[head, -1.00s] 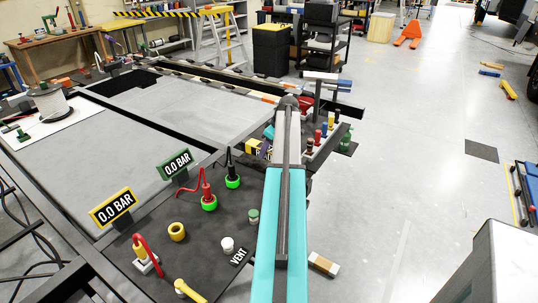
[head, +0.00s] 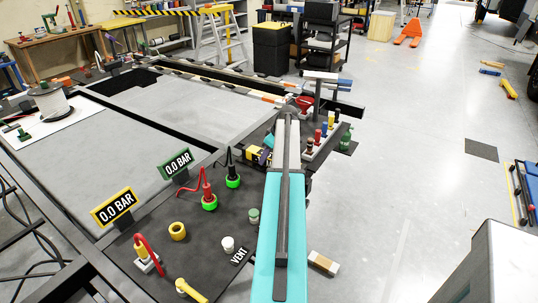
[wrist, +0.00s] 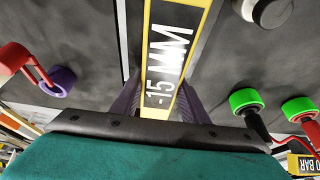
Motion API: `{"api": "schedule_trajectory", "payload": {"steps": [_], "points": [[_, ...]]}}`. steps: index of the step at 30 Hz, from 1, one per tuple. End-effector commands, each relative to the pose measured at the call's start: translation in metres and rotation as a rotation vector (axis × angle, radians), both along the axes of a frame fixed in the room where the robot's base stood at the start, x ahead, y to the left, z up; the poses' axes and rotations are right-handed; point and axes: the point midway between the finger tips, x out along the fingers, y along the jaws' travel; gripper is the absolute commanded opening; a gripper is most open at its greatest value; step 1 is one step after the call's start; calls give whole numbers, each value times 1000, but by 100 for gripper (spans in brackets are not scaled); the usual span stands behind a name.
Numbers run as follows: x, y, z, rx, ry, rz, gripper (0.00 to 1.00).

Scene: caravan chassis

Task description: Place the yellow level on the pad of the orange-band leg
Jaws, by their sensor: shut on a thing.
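The yellow level (wrist: 165,60) is a long yellow-edged bar with a dark face that reads "-15 MM". It lies between the dark purple fingers of my gripper (wrist: 158,98) in the wrist view. The gripper is shut on it. In the head view the level (head: 258,155) is a small yellow and dark shape left of my teal arm, low over the dark panel. My arm partly hides that area. I cannot pick out the orange-band leg or its pad for certain in either view.
A yellow-framed "0.0 BAR" sign (head: 113,207) and a green-framed one (head: 177,163) stand on the dark panel. Two green-ringed plugs (head: 232,181) stand nearby. A rack of coloured bottles (head: 325,132) is right of my arm. The grey floor at right is mostly clear.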

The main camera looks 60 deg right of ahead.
Motion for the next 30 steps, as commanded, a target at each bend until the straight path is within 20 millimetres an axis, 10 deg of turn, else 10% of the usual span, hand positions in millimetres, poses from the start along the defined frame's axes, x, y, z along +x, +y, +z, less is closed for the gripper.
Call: {"api": "schedule_trajectory", "payload": {"steps": [6, 7, 10, 30], "points": [[0, 0, -3, 0, 0, 0, 9], [0, 0, -3, 0, 0, 0, 46], [0, 0, -2, 0, 0, 0, 59], [-9, -1, 18, -1, 0, -2, 59]]}}
